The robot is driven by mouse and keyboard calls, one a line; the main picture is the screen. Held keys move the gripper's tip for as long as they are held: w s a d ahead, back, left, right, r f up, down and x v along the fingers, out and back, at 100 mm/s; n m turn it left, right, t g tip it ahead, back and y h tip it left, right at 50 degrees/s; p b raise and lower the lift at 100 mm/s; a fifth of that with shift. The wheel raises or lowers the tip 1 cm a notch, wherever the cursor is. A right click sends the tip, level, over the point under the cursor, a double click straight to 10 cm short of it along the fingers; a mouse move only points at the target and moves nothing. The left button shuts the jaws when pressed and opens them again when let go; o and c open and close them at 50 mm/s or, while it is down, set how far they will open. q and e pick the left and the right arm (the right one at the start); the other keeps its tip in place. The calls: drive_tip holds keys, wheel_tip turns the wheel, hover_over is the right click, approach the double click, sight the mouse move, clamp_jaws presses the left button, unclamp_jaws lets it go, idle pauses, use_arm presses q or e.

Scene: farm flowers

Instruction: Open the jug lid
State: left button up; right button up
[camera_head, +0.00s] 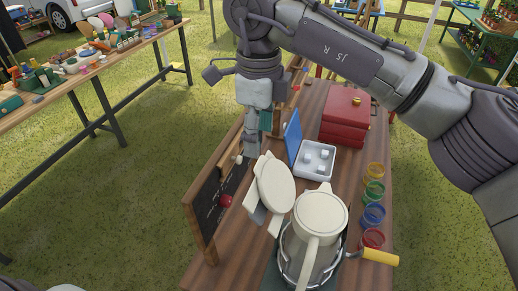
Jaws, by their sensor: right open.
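A cream jug-like thing (320,212) with a round top and a long strip down its front stands near the front of the wooden table. A clear or metal rim shows around its lower part. A cream oval disc (275,185) sits tilted just left of it; I cannot tell which of the two is the lid. My right gripper (257,140) points down above and behind the oval disc, apart from the round top. It is open, and I see nothing held in it. My left gripper is not in view.
A white tray (329,174) with small pale blocks, a red box (345,117) and coloured glass rings (373,214) are behind and right. A dark board (205,204) leans at the left edge. A yellow handle (380,257) sticks out right. Another table (87,72) stands far left.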

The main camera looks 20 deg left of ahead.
sight(259, 161)
wheel_tip(259, 161, down, 5)
drive_tip(key=shift+s+d+p, duration=0.1)
drive_tip(key=shift+p, duration=0.7)
drive_tip(key=shift+f, duration=0.45)
clamp_jaws()
